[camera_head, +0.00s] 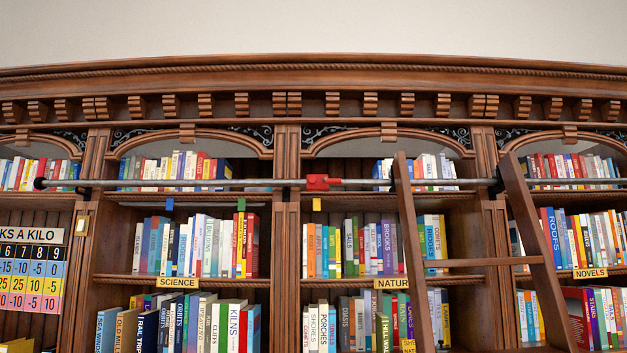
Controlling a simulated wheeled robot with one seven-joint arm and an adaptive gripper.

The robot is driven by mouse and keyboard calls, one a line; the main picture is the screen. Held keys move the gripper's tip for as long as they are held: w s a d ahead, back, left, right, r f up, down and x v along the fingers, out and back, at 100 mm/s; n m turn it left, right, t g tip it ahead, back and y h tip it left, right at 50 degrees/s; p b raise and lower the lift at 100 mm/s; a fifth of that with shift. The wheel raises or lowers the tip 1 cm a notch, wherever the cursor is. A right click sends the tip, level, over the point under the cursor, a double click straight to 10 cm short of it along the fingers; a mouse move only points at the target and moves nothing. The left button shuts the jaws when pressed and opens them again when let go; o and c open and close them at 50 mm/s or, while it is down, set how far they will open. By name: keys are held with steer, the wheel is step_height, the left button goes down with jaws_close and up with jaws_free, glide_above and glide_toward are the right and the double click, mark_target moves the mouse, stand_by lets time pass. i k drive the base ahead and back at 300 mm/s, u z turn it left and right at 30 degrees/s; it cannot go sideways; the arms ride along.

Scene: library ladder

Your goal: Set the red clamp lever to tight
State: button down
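The red clamp (317,182) sits on the long grey rail that runs across the front of the bookcase, just left of the picture's middle. A short red lever seems to stick out to its right along the rail; its exact setting is too small to tell. My gripper is not in view.
The grey rail (240,183) crosses the shelves. A wooden ladder (465,263) leans at the right, its top near the rail. Coloured tabs, blue, green and yellow (317,204), hang below the rail. Shelves hold many books. A number chart (32,278) is at the left.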

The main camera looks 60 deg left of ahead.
mark_target(328, 180)
steer(key=u, duration=0.9)
steer(key=i, duration=0.8)
steer(key=u, duration=0.95)
